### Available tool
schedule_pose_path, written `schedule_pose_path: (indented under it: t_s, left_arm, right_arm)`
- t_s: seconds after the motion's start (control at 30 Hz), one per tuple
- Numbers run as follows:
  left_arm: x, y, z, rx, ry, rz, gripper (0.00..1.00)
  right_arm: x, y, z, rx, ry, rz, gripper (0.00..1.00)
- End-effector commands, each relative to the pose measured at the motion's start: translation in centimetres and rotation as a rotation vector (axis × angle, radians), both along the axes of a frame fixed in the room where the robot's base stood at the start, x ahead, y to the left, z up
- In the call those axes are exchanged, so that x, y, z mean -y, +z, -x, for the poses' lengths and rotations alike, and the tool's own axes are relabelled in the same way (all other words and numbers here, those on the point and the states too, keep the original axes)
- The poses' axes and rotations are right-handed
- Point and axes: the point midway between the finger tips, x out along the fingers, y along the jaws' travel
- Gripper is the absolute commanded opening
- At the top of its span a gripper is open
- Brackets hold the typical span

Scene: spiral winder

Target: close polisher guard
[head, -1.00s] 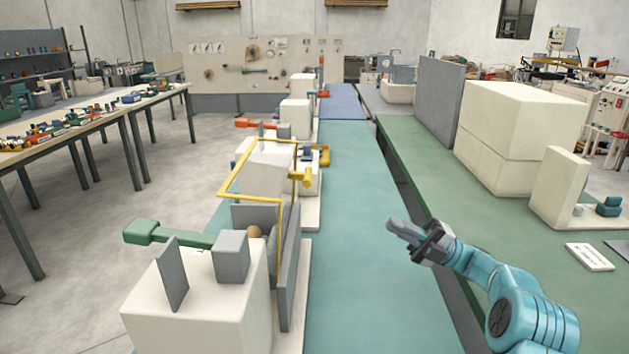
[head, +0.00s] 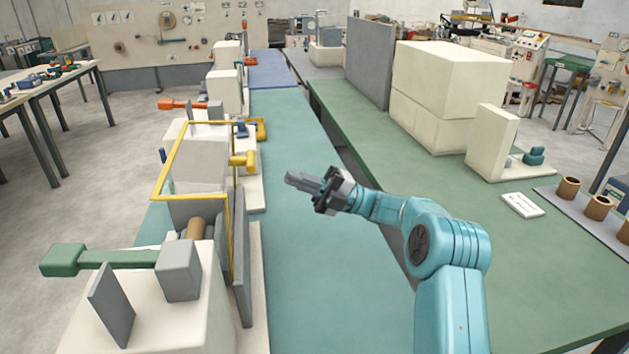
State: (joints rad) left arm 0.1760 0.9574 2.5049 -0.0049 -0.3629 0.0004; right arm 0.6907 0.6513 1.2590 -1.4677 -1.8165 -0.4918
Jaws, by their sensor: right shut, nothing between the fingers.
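The polisher guard appears to be the yellow frame (head: 176,160) that stands raised over a machine with a brown roller (head: 197,230) and grey side plates (head: 241,262). A yellow knob (head: 243,160) sticks out to the right near the frame's far right corner. My right gripper (head: 290,177) is shut and empty, above the teal bench, to the right of the yellow knob and apart from it. Its fingers point left. My left gripper is not in view.
A green handle (head: 62,260) reaches left from the near cream block (head: 190,315). The teal bench top (head: 295,260) is clear. A green bench (head: 420,170) on the right holds large cream blocks (head: 445,95) and brown cups (head: 598,207). A grey panel (head: 369,62) stands behind.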

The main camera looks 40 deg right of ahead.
Motion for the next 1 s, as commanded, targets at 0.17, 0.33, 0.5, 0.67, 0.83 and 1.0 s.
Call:
schedule_pose_path:
  t_s: [0.17, 0.33, 0.5, 0.67, 0.83, 1.0]
  left_arm:
    - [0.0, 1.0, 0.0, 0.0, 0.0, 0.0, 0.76]
    - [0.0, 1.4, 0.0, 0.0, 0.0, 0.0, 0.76]
    - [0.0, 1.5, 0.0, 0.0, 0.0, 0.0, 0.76]
    - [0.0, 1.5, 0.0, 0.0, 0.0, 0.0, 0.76]
    - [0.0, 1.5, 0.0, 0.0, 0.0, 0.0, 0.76]
    - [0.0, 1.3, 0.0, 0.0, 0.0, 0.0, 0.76]
  right_arm:
    - [-2.8, 1.9, -1.7, 0.002, 0.003, 0.0, 0.0]
    - [-4.3, 2.7, -2.9, 0.001, 0.002, 0.0, 0.0]
    - [-4.8, 2.9, -3.4, 0.001, 0.0, -0.001, 0.0]
    - [-4.8, 2.9, -3.4, 0.001, 0.0, -0.001, 0.0]
    - [-4.8, 2.9, -3.4, -0.001, 0.0, 0.001, 0.0]
    - [-5.5, 3.1, -3.5, -0.012, 0.0, 0.023, 0.0]
